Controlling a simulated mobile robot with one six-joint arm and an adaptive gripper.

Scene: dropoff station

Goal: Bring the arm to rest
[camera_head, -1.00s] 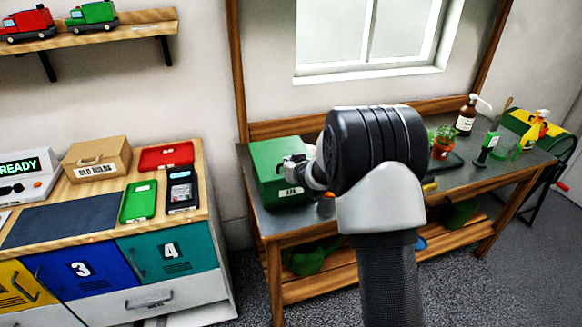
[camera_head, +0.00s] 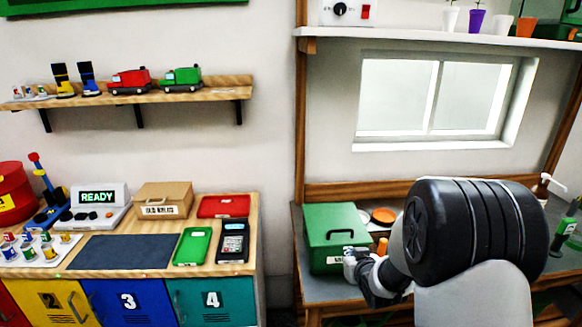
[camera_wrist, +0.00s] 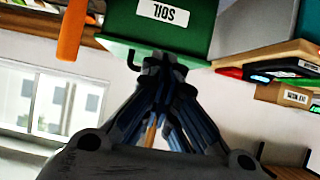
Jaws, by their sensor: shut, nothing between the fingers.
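My arm rises at the right of the head view, its black joint hiding part of the grey bench. My gripper (camera_head: 350,258) is in front of the green box (camera_head: 333,222) on the bench's left end. In the wrist view my gripper (camera_wrist: 164,65) points toward the green box (camera_wrist: 165,28), whose label reads SOIL upside down. The fingers are shut with nothing between them. I cannot tell whether the fingertips touch the box.
Beside the green box stand an orange item (camera_head: 382,246) and a round orange-topped dish (camera_head: 383,216). The wooden counter (camera_head: 262,215) on the left holds a cardboard box (camera_head: 163,199), a green tablet (camera_head: 192,246) and a card reader (camera_head: 233,240). A window (camera_head: 437,97) is behind the bench.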

